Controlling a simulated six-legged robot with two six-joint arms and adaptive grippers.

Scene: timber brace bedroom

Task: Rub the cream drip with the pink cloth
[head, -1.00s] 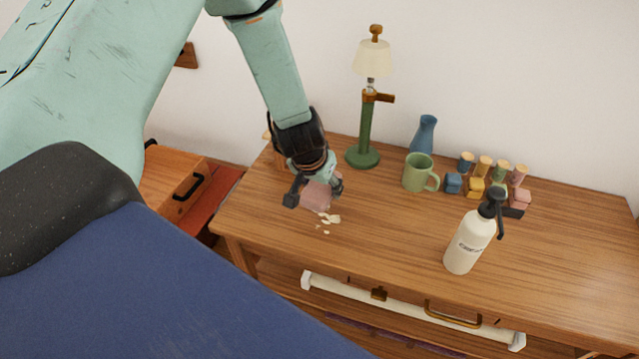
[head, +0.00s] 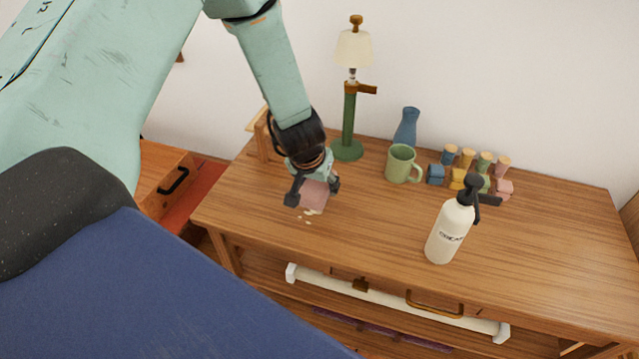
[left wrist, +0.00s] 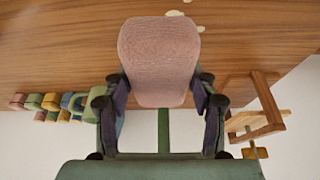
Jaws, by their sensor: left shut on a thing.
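My left gripper (head: 313,190) is shut on the pink cloth (head: 314,195), which is a folded pad, low over the left part of the wooden table. In the left wrist view the pink cloth (left wrist: 160,55) sits between the two fingers. The cream drip (head: 308,216) shows as small pale flecks on the table just in front of the cloth. In the left wrist view pale flecks (left wrist: 175,13) lie at the cloth's far edge. The cloth may cover part of the drip; I cannot tell whether it touches the wood. My right gripper is out of view.
A white pump bottle (head: 449,235) stands at the table's front middle. A green mug (head: 401,163), a blue vase (head: 406,128), a green lamp (head: 348,125) and several coloured blocks (head: 458,178) stand behind. The table's right side is clear.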

